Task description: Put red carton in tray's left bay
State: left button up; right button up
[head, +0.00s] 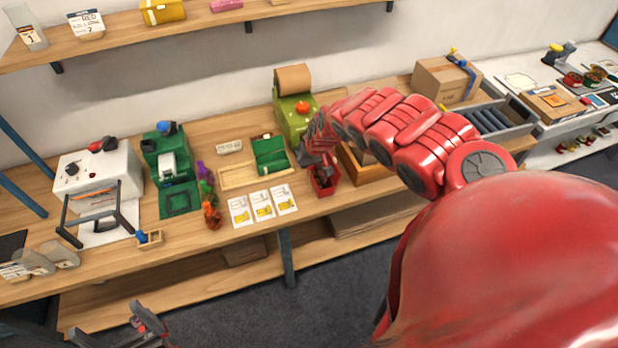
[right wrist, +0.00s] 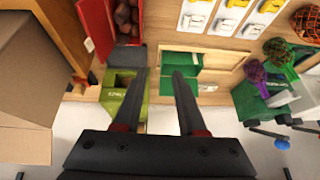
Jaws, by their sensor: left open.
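The red carton (head: 323,181) stands open-topped on the bench under the end of my right arm. In the right wrist view the red carton (right wrist: 97,25) holds brown chestnuts and lies left of the fingers. My right gripper (right wrist: 161,73) is open, with nothing visible between its fingers; the carton is outside them. The wooden tray (head: 238,185) sits left of the red carton. Its left bay looks empty, and a green carton (head: 271,153) is in its right part. My left gripper (head: 150,322) is open and empty at the bottom left, off the bench front.
A green machine (head: 296,112) stands behind the red carton. Three white cards (head: 263,206) lie in front of the tray. Net bags (head: 211,212) and a green device (head: 166,165) are to the left. A cardboard box (right wrist: 35,70) is close by in the wrist view.

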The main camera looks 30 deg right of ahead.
jog(key=s+d+f+g, duration=0.1)
jog(key=s+d, duration=0.1)
jog(key=s, duration=0.2)
jog(key=b, duration=1.1)
send_near(313, 179)
jog(key=w+f, duration=0.2)
jog(key=f, duration=0.2)
jog(key=shift+w+a+f, duration=0.15)
jog(key=shift+w+f, duration=0.1)
jog(key=shift+f, duration=0.35)
jog(key=shift+d+x, duration=0.15)
jog(key=shift+x, duration=0.85)
jog(key=shift+d+x, duration=0.1)
jog(key=shift+x, duration=0.85)
jog(key=shift+w+d+f, duration=0.1)
jog(key=shift+d+f, duration=0.15)
jog(key=shift+f, duration=0.35)
jog(key=shift+c, duration=0.3)
grip_shut()
